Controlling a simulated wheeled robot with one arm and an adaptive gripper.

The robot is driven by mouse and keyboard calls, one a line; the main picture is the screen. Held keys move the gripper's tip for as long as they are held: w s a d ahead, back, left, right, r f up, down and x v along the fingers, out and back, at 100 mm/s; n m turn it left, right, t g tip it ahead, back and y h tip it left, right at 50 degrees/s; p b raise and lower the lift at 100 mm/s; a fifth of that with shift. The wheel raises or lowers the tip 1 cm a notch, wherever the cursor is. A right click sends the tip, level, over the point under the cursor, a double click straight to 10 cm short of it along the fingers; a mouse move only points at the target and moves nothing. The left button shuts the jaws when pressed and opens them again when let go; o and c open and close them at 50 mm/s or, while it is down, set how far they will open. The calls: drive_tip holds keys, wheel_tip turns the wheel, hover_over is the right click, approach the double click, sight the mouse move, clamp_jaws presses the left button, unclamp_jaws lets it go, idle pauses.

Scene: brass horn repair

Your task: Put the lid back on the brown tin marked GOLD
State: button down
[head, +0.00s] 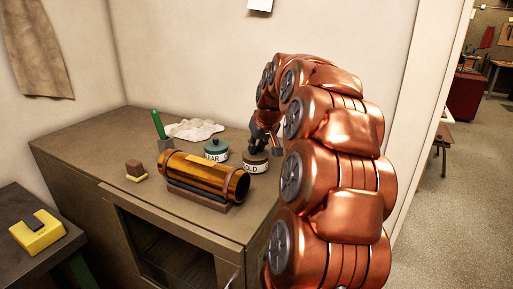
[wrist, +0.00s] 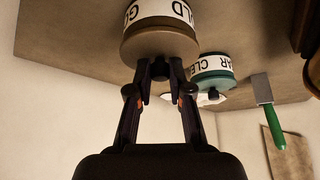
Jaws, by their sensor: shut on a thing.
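The brown tin marked GOLD (head: 257,168) stands on the cabinet top, right of the tin marked CLEAR (head: 216,156). In the wrist view, which is upside down, the GOLD tin (wrist: 158,12) is at the top edge. Its brown lid (wrist: 160,46) lies across the tin's mouth, with no clear gap showing between them. My gripper (wrist: 160,70) is shut on the lid's dark knob, with a finger on each side. In the head view my gripper (head: 259,144) is above the GOLD tin, and the arm partly hides the lid. Whether the lid is fully seated cannot be told.
The CLEAR tin with its green lid stands close beside the GOLD tin. An amber brass tube (head: 205,175) lies on a cradle in front. A green-handled tool (head: 158,126), a white cloth (head: 194,130) and a small brown-and-yellow block (head: 135,171) are to the left.

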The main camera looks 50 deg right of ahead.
idle(0.3)
drive_tip(key=c, duration=0.5)
unclamp_jaws()
drive_tip(key=shift+r, duration=0.15)
drive_tip(key=shift+r+p, duration=0.8)
drive_tip(key=shift+r, duration=2.6)
clamp_jaws()
drive_tip(key=shift+f+b, duration=1.55)
drive_tip(key=shift+f, duration=1)
